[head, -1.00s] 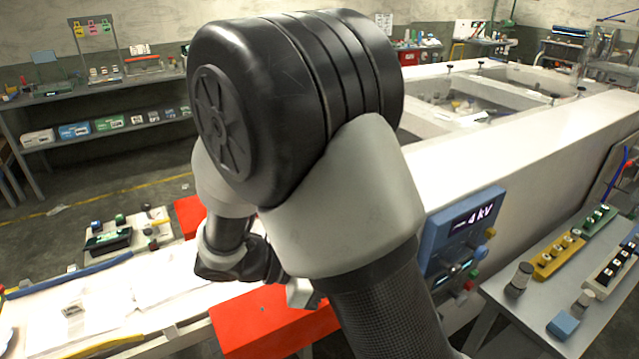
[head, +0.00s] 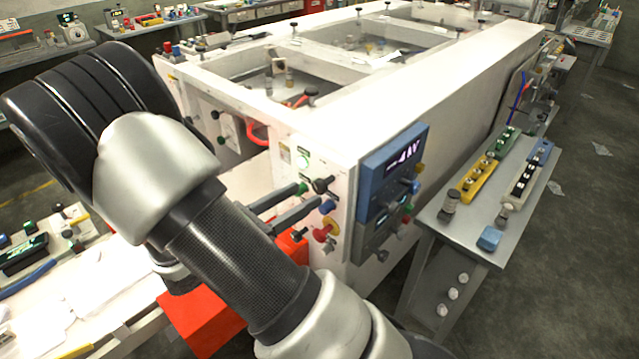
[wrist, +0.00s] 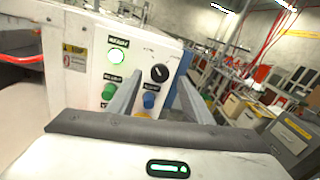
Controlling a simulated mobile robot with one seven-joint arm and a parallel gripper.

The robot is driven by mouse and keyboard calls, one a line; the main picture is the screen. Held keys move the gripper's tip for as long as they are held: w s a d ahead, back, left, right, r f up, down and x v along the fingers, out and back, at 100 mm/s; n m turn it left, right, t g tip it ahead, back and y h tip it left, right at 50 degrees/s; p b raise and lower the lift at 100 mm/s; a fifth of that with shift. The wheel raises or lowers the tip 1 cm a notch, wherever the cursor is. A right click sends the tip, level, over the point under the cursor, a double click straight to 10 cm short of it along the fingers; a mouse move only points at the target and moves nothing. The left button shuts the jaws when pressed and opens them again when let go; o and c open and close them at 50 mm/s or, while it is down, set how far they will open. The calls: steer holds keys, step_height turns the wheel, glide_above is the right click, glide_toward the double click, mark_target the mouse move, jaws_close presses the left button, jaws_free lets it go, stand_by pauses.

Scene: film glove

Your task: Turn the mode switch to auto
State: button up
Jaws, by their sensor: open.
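A black rotary knob (wrist: 159,73), which looks like the mode switch, is on the white end panel of the cabinet. A pale mark shows on its face, but I cannot read its setting. It also shows in the head view (head: 322,184). My gripper (wrist: 160,78) is open and empty, with its two fingers pointing at the panel on either side of the knob as the wrist camera sees it. In the head view my gripper (head: 312,197) reaches close to the panel. I cannot tell whether the fingers touch anything.
A lit green lamp (wrist: 116,56), a green button (wrist: 109,91) and a blue button (wrist: 149,99) are near the knob. A red and yellow knob (head: 322,232) is below. A blue display box (head: 392,175) is around the corner. A grey side table (head: 470,225) stands right.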

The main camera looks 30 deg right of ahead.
mark_target(317, 188)
steer(key=x, duration=0.6)
steer(key=shift+w+d, duration=0.1)
steer(key=shift+d, duration=0.15)
steer(key=shift+c, duration=0.3)
steer(key=c, duration=1)
